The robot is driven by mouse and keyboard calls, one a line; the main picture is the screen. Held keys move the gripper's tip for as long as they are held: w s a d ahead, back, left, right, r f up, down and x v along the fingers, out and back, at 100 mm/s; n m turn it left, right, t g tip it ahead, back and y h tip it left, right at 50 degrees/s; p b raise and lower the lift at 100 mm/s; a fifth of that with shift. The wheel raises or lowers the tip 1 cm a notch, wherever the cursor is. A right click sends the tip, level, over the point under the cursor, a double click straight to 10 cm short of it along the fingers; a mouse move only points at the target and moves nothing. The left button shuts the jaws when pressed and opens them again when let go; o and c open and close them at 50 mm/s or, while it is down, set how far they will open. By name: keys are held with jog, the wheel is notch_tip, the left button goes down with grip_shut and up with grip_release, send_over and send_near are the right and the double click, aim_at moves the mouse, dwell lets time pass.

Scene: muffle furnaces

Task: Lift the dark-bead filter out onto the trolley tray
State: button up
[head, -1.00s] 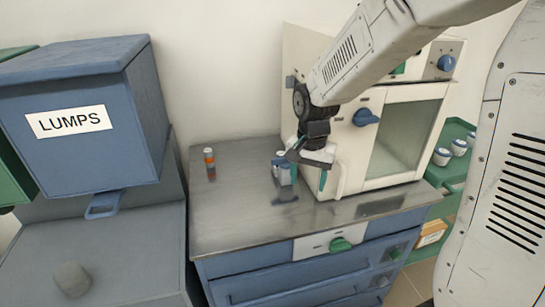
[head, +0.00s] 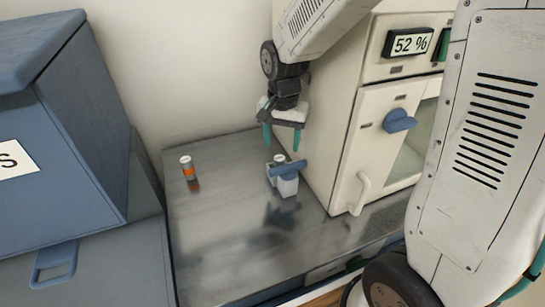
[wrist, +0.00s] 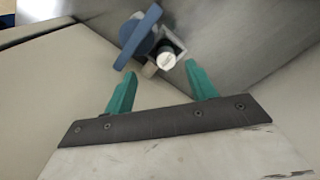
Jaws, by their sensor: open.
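A small white holder (head: 284,184) with a blue lever (head: 288,168) stands on the metal counter beside the white cabinet. In the wrist view, the blue lever (wrist: 138,38) is swung to the left side of the holder, and a dark cylinder with a pale slotted top (wrist: 166,58) sits in the square opening. It may be the dark-bead filter; its beads cannot be made out. My gripper (head: 283,137) is open and empty, above and just behind the holder in the head view. Its teal fingers (wrist: 160,90) are apart, short of the cylinder in the wrist view. The trolley tray is out of view.
A small orange-banded canister (head: 188,168) stands on the counter at the left. The cabinet (head: 345,120) has a 52 % display (head: 410,43), a blue knob (head: 399,121) and a white handle (head: 361,193). A blue bin (head: 75,110) stands at the left. The counter's middle (head: 225,215) is clear.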

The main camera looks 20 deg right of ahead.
aim_at(279, 158)
jog(key=shift+w+f, duration=0.1)
jog(key=shift+w, duration=0.35)
jog(key=f, duration=0.7)
jog(key=shift+w+f, duration=0.2)
jog(key=shift+f, duration=0.1)
jog(key=c, duration=1.1)
